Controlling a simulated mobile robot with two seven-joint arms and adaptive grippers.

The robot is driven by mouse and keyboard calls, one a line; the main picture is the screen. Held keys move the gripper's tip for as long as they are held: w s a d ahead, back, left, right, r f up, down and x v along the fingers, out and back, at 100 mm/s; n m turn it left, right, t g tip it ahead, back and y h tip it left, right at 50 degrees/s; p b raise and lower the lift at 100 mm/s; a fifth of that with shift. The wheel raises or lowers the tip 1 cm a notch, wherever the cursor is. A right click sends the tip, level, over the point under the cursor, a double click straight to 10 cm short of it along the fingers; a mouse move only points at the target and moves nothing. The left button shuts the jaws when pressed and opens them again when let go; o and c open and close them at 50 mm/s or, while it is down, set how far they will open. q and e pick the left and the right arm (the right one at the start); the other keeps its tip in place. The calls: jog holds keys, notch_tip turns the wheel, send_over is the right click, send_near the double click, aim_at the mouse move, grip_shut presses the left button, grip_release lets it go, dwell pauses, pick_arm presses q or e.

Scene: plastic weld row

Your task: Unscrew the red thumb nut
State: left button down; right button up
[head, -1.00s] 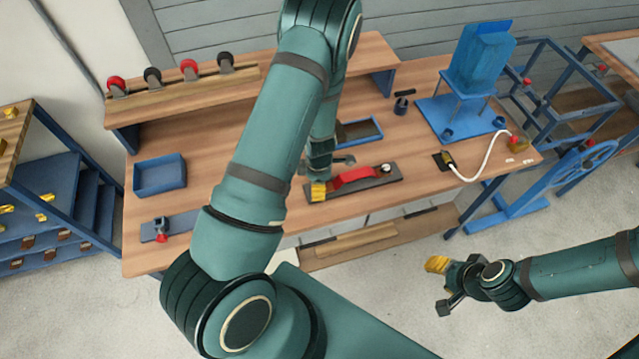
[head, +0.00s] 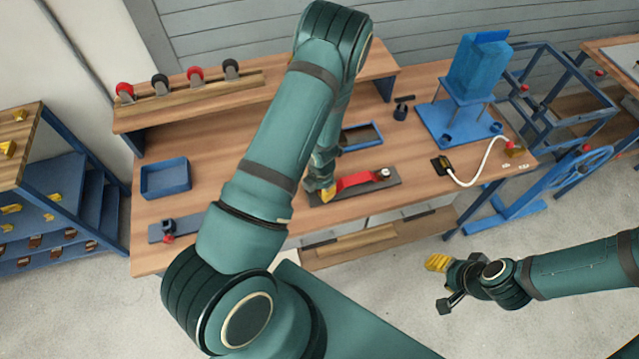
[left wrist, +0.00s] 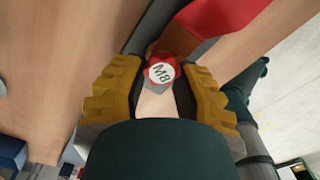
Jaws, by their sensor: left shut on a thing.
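The red thumb nut (left wrist: 160,72), with a white face marked M8, sits between the two yellow ridged fingers of my left gripper (left wrist: 157,80) in the left wrist view. The gripper is shut on it. In the head view my left gripper (head: 327,193) is at the left end of a dark base plate (head: 318,200) that carries a red bar (head: 360,180). The nut is hidden there by the gripper.
A blue tray (head: 164,178) stands on the left of the bench. A small clamp-like fixture (head: 168,230) is at the front left. A shallow blue-framed tray (head: 361,136) lies behind the plate. A blue machine (head: 478,70) and a white cable (head: 485,165) are on the right.

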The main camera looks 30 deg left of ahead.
pick_arm(q)
jog(key=shift+w+d+n, duration=0.15)
jog(key=shift+w+n, duration=0.05)
jog(key=shift+n, duration=0.9)
jog(key=n, duration=0.3)
jog(key=shift+d+n+b, duration=0.15)
jog(key=shift+n+b, duration=0.15)
jog(key=shift+n, duration=0.1)
jog(key=shift+w+r, duration=0.1)
jog(key=shift+r, duration=2.35)
